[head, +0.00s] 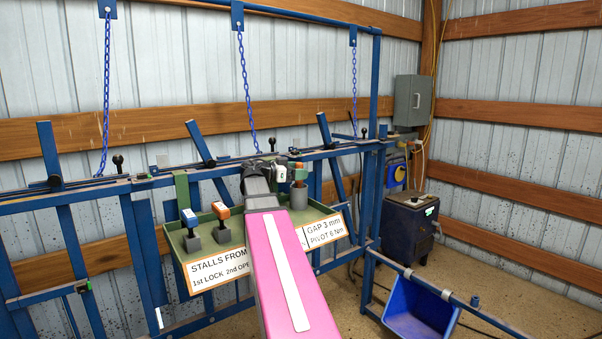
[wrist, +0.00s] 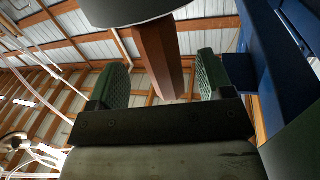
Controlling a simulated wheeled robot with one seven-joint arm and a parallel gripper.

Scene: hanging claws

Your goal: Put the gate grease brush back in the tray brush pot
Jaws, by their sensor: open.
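A grey cylindrical pot (head: 298,198) stands at the right end of the green tray (head: 236,222), in the head view. An orange-brown upright piece, apparently the brush handle (head: 298,167), shows just above it. In the wrist view the reddish-brown handle (wrist: 158,62) rises between the two green pads of my open gripper (wrist: 160,82), with space on both sides. A grey rounded thing (wrist: 130,10), probably the pot, covers its lower end. In the head view my gripper (head: 290,173) is level with the handle above the pot. The bristles are hidden.
A blue-topped tool (head: 189,217) and an orange-topped tool (head: 220,210) stand in grey holders on the tray's left. Blue rails and levers (head: 200,143) stand behind. A blue bin (head: 420,308) hangs at lower right. Blue chains (head: 246,80) hang above.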

